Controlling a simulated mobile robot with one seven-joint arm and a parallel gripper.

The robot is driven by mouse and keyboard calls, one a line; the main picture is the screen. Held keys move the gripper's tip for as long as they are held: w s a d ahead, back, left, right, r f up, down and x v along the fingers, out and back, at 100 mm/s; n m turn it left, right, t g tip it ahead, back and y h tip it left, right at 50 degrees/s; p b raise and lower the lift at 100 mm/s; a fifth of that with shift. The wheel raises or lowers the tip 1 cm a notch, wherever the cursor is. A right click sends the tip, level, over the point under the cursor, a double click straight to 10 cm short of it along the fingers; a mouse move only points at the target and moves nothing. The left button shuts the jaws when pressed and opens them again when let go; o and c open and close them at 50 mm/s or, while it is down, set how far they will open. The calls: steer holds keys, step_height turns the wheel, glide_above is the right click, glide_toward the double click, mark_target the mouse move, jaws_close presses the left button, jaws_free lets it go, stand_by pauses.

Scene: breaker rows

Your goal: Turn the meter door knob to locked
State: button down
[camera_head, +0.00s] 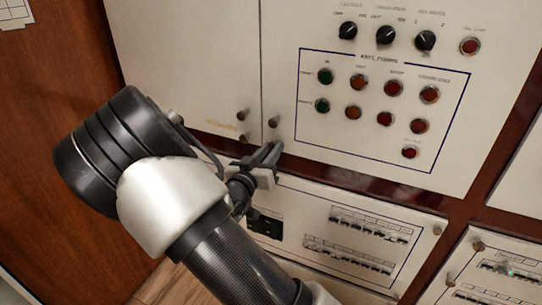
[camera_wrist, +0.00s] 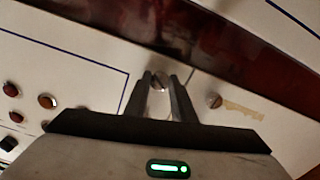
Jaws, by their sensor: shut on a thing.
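My gripper (camera_head: 272,154) is at the lower left corner of the upper right panel, beside the seam between two panels. In the wrist view, my gripper (camera_wrist: 161,80) has its two dark fingers closed around a small round metal knob (camera_wrist: 159,83) on the blue-framed panel. That knob is hidden behind the fingers in the head view. A second knob (camera_wrist: 213,100) sits free across the seam, next to a yellowish label strip. The head view also shows that free knob (camera_head: 245,138). The label is too blurred to read, so I cannot tell which knob it names.
The upper panel carries red, green and orange buttons (camera_head: 393,88) and black rotary switches (camera_head: 386,34). Two more knobs sit above, left (camera_head: 243,114) and right (camera_head: 273,122) of the seam. A breaker panel (camera_head: 410,215) lies just below, close to my arm.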

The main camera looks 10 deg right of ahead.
steer(key=shift+m+b, duration=4.4)
steer(key=shift+m, duration=0.7)
steer(key=c, duration=1.5)
jaws_free()
steer(key=shift+a, duration=0.1)
steer(key=p+v, duration=0.3)
steer(key=v, duration=1.4)
steer(key=shift+s+a+r, duration=0.1)
